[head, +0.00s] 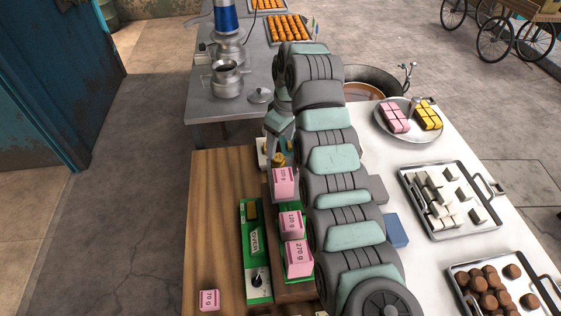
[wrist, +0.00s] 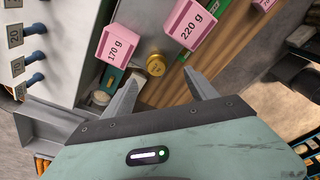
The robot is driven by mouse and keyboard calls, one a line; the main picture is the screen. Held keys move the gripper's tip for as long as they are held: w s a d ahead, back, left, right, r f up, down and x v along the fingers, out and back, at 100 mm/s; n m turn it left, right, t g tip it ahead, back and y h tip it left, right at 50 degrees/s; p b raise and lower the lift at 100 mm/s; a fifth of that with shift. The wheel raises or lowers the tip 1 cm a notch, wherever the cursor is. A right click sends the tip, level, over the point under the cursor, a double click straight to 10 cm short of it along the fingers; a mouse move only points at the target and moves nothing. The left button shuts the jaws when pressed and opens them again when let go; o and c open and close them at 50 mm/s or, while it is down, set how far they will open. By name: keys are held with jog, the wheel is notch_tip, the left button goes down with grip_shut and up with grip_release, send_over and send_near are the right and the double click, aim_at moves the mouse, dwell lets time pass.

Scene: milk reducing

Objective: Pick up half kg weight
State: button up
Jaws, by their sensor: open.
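A small brass weight (wrist: 155,65) stands on a grey metal surface in the wrist view, between and just beyond the tips of my gripper (wrist: 161,74). The gripper is open and empty, its fingers apart on either side of the weight. I cannot read a mark on the weight. In the head view brass shows at the weight (head: 278,158), just below my gripper (head: 277,146), which my arm partly hides. A pink block marked 220 g (wrist: 189,24) and one marked 170 g (wrist: 117,46) sit close to the weight.
Pink blocks (head: 297,257) stand on a green scale along the wooden table (head: 215,220), with another pink block (head: 208,299) at its front left. Trays of sweets (head: 490,222) cover the right side. A metal pot (head: 227,80) stands behind.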

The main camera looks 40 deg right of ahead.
aim_at(279, 157)
jog(key=f, duration=0.3)
jog(key=shift+w+f+p, duration=0.25)
jog(key=shift+f+p, duration=0.05)
jog(key=shift+p, duration=0.1)
jog(key=shift+w+d+f+p, duration=0.15)
jog(key=shift+f+p, duration=0.25)
jog(key=shift+f, duration=0.25)
jog(key=shift+w+d+f+p, duration=0.1)
jog(key=shift+f+p, duration=0.3)
jog(key=shift+f, duration=0.2)
jog(key=shift+w+f, duration=0.2)
jog(key=shift+f, duration=1.1)
jog(key=shift+c, duration=0.4)
grip_shut()
